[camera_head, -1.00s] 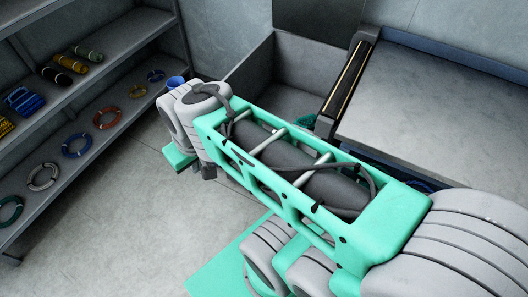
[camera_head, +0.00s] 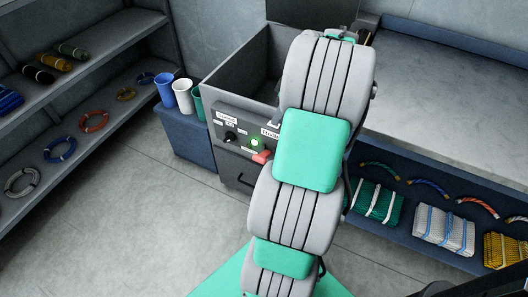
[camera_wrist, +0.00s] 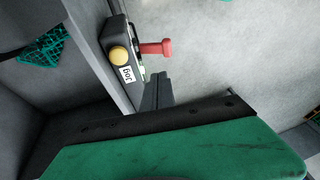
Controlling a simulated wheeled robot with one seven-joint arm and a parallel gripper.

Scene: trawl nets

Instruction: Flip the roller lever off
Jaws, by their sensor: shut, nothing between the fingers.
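The red roller lever (camera_head: 262,156) shows in the head view on the dark control panel (camera_head: 232,139), under a partly hidden label starting "Rolle". A green light (camera_head: 254,142) glows just above it. In the wrist view a red lever (camera_wrist: 155,47) sticks out sideways from the panel housing (camera_wrist: 113,35), near a yellow button (camera_wrist: 118,54) and a "Jog" label (camera_wrist: 127,74). My gripper (camera_wrist: 157,82) is shut and empty, its tips a little below the red lever in the picture, with a visible gap. In the head view my arm hides the gripper and part of the panel.
A grey bin (camera_head: 233,75) rises behind the panel; green netting (camera_wrist: 42,48) shows in the wrist view. A worktable (camera_head: 440,100) is right, over a shelf of bundled nets (camera_head: 443,229). Cups stand on a blue cabinet (camera_head: 190,138). Floor is clear at left.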

